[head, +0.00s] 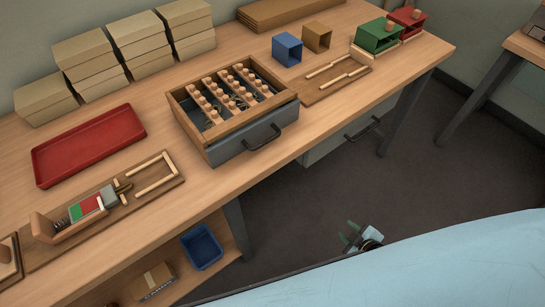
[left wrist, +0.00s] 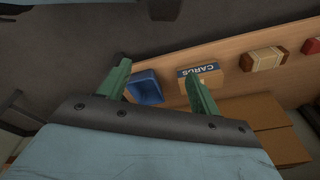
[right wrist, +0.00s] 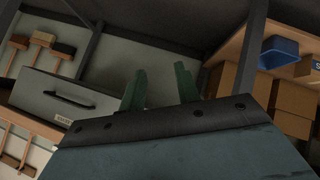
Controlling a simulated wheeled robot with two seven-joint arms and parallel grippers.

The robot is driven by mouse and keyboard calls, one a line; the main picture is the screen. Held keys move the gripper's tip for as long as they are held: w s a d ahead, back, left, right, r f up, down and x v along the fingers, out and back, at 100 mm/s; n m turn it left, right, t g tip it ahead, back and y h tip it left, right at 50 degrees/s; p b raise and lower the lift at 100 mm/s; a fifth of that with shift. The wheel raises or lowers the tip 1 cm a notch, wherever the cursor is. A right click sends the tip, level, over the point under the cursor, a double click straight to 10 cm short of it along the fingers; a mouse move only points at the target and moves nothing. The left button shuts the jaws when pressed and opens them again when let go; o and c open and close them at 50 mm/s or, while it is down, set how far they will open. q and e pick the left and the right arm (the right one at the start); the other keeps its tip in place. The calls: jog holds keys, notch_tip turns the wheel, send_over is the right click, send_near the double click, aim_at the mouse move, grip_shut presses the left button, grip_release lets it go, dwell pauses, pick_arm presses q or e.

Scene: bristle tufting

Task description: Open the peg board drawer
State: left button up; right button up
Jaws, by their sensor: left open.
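The peg board (head: 177,97) is a wooden frame on the bench holding rows of round wooden pegs. Its grey drawer front (head: 236,145), with a dark bar handle (head: 263,138), sits close under the frame and looks shut. My right gripper (head: 355,234) is low over the floor in the head view, well apart from the drawer. Its green fingers are spread and empty in the right wrist view (right wrist: 161,68). My left gripper (left wrist: 156,68) is open and empty in the left wrist view, and I do not see it in the head view.
A second grey drawer (head: 335,140) with a handle hangs under the bench; it also shows in the right wrist view (right wrist: 50,106). A red tray (head: 90,145) and a clamp board (head: 60,262) lie left. Blue bin (head: 203,247) and boxes stand on the lower shelf. A bench leg (head: 236,228) is nearby.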

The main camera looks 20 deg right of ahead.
pick_arm(q)
jog(key=w+r+b, duration=0.5)
jog(key=w+b, duration=0.2)
jog(key=b, duration=0.1)
pick_arm(e)
jog(key=w+a+r+n+t+y, duration=0.2)
jog(key=w+r+n+t+y, duration=0.35)
jog(key=w+r+n, duration=0.65)
jog(key=s+a+r+n+y+b, duration=0.1)
jog(key=a+r+n+y+b, duration=0.25)
jog(key=r, duration=0.35)
jog(key=s+a+r+n+y+b, duration=0.2)
jog(key=a+r+n+y+b, duration=0.15)
jog(key=r, duration=0.35)
jog(key=shift+n+g+y, duration=0.25)
jog(key=shift+n+y, duration=0.05)
jog(key=shift+y, duration=0.05)
jog(key=x, duration=1.2)
jog(key=shift+a+f+p, duration=0.1)
jog(key=shift+a+p, duration=0.1)
jog(key=shift+p, duration=0.2)
pick_arm(q)
notch_tip(320, 180, up, 8)
jog(key=s+t, duration=0.1)
jog(key=shift+d+r, duration=0.2)
jog(key=shift+d, duration=0.05)
pick_arm(e)
jog(key=shift+w+a, duration=0.4)
jog(key=shift+w, duration=0.1)
